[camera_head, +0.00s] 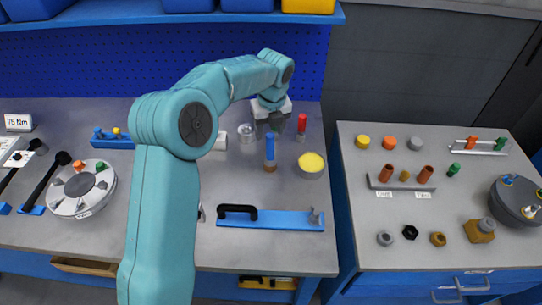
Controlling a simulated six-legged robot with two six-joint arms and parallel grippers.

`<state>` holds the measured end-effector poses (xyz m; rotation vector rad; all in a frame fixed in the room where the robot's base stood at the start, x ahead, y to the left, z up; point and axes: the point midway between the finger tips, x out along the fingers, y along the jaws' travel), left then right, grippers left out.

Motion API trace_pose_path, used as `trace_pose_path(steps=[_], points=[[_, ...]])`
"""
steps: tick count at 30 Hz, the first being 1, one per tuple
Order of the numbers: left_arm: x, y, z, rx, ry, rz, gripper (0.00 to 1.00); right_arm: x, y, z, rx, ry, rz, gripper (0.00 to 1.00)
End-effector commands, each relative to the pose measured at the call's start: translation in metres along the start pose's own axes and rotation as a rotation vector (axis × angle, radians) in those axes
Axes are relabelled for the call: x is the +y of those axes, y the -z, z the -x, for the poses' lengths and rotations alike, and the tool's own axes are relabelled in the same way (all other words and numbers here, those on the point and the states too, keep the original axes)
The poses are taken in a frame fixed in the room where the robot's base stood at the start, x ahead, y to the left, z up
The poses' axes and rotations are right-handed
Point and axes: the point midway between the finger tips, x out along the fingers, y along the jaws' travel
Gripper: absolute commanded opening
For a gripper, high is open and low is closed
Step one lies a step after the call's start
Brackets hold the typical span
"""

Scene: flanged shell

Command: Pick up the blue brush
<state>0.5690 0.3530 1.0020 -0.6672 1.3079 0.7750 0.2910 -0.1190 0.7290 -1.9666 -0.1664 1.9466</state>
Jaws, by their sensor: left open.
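The blue brush (269,147) stands upright on the left workbench, with a blue handle on top and a brown lower end. My left gripper (272,128) is at the top of the blue handle, pointing down, with its jaws open. Its fingers are small in the picture, and I cannot tell whether they touch the handle. My left arm reaches in from the lower left and bends over the bench. My right gripper is not in view.
A red-handled tool (301,124) stands close right of the brush. A round tin with a yellow top (311,165) is at its lower right. A clear jar (246,133) stands to its left. A blue plate with a black handle (270,219) lies in front. A second bench (350,215) is at right.

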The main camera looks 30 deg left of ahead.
Motion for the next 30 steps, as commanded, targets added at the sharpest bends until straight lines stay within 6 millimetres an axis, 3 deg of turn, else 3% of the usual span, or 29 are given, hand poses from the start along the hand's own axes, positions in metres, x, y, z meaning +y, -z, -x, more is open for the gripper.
trace_pose_path(steps=[5,13,21,22,27,30], points=[[-0.002,-0.001,-0.013,0.001,-0.001,-0.001,0.55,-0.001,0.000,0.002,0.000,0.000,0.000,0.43],[-0.007,-0.004,-0.054,0.003,-0.002,-0.001,0.55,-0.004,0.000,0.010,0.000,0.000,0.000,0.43],[-0.008,-0.005,-0.059,0.000,0.001,-0.001,0.55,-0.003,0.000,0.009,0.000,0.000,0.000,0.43],[-0.008,-0.005,-0.059,0.000,0.001,-0.001,0.52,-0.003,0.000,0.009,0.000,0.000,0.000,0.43],[-0.008,-0.005,-0.059,0.001,0.000,-0.001,0.00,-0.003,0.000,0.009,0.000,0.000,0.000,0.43],[-0.008,-0.005,-0.059,0.001,0.000,-0.001,0.00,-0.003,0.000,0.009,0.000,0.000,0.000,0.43]])
